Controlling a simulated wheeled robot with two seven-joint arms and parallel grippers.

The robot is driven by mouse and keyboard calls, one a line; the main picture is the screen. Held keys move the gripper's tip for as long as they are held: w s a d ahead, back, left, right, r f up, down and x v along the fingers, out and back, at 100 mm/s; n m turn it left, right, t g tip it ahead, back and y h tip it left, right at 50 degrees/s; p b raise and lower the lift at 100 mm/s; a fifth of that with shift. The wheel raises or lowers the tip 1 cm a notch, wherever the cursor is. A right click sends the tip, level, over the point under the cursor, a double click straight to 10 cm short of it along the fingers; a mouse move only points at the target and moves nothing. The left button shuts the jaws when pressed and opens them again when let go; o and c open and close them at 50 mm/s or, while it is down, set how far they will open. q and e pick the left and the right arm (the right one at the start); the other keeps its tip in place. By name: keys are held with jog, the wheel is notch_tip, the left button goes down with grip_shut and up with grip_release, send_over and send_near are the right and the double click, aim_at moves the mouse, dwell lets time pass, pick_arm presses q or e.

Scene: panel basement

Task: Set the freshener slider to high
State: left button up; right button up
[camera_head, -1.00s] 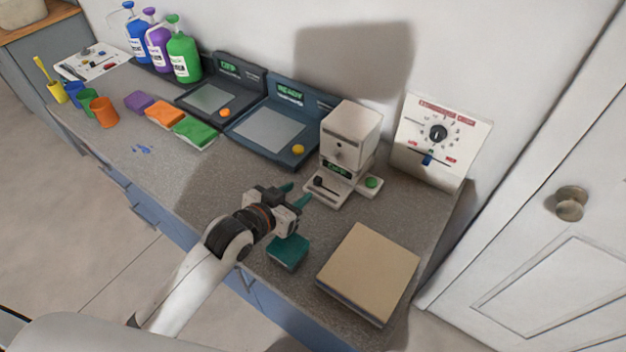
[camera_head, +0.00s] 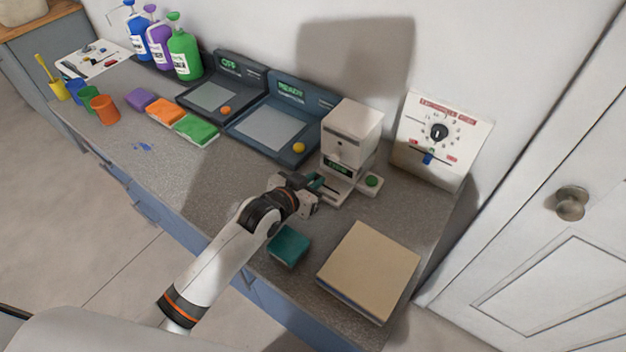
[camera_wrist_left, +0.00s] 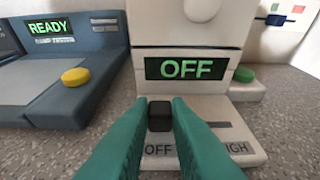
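The freshener (camera_head: 350,135) is a white box-shaped machine at the back right of the counter. Its display (camera_wrist_left: 187,68) reads OFF in the left wrist view. Its black slider knob (camera_wrist_left: 160,117) stands at the left end of the slot, above the printed OFF; part of the HIGH label shows at the right. My left gripper (camera_head: 323,186) is at the freshener's base. Its teal fingers lie on both sides of the knob with no clear gap, and they hide part of the labels. My right gripper is not in view.
A green button (camera_head: 371,181) sits at the freshener's right. A dial panel (camera_head: 440,140) stands behind it. A navy READY device (camera_head: 275,130) is at its left. A teal block (camera_head: 289,247) and a tan-topped box (camera_head: 368,270) are in front.

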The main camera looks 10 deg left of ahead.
aim_at(331, 201)
pick_arm(q)
jog(key=shift+s+d+p, duration=0.35)
jog(key=shift+d+p, duration=0.1)
jog(key=shift+d, duration=0.45)
jog(key=shift+s+d+p, duration=0.35)
jog(key=shift+d+p, duration=0.15)
jog(key=shift+d, duration=0.35)
jog(key=shift+s+d+p, duration=0.35)
jog(key=shift+d+p, duration=0.1)
jog(key=shift+d, duration=0.45)
grip_shut()
jog(key=shift+a+f, duration=0.1)
jog(key=o, duration=0.8)
grip_release()
jog(key=shift+s, duration=0.25)
jog(key=b+v, duration=0.1)
jog(key=v, duration=1)
jog(key=shift+s+r, duration=0.15)
jog(key=shift+r, duration=0.1)
jog(key=shift+s+a, duration=0.1)
